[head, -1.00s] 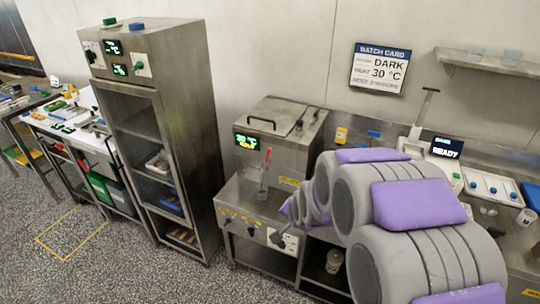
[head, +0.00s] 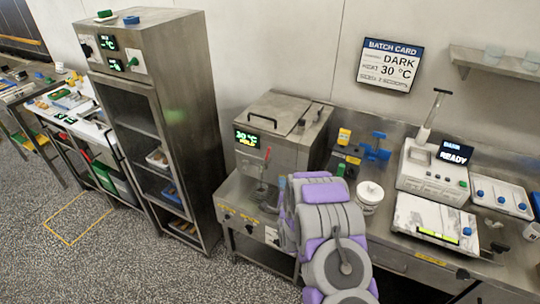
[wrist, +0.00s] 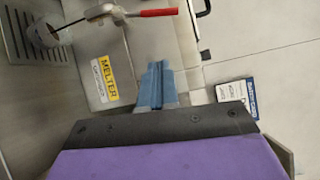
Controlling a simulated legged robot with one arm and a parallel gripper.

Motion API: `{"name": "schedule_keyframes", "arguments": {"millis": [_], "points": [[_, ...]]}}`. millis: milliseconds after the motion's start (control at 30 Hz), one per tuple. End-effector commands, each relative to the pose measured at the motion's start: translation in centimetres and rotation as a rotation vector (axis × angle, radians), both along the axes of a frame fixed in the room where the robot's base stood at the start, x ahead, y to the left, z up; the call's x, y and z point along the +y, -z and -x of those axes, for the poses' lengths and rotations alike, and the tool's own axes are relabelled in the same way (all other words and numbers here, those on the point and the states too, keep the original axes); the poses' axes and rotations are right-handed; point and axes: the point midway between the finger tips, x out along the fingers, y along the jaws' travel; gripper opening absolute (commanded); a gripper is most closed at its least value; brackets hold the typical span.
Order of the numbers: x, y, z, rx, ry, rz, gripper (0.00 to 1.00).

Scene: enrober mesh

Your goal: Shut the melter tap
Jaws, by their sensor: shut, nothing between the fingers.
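The melter (head: 285,112) is a steel box with a hinged lid and a green display reading 30 °C. Its tap (wrist: 100,12) shows in the wrist view with a red handle (wrist: 150,13). In the head view the red handle (head: 267,154) stands upright on the melter's front. A thin dark line runs from the tap's spout to a small cup (wrist: 42,35) over a slotted drip grate (wrist: 22,45). My gripper (wrist: 156,82) has blue fingers, shut and empty, beside the yellow MELTER label and apart from the handle. My arm hides the gripper in the head view.
A tall steel cabinet (head: 165,130) stands left of the melter. On the bench to the right are a white tub (head: 369,196), a machine reading READY (head: 432,175) and a marble slab (head: 430,217). A batch card (head: 390,65) hangs on the wall. The floor in front is clear.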

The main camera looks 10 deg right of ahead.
Motion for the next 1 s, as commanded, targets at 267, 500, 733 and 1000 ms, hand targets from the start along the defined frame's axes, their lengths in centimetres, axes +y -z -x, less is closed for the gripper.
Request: {"name": "schedule_keyframes", "arguments": {"millis": [267,500,733,1000], "points": [[-0.3,0.7,0.7,-0.104,0.002,-0.086,0.0],[-0.3,0.3,-1.6,-0.114,0.001,-0.085,0.0],[-0.7,0.0,-5.1,-0.11,0.002,-0.086,0.0],[-0.9,-0.6,-8.9,-0.111,0.002,-0.087,0.0]]}}
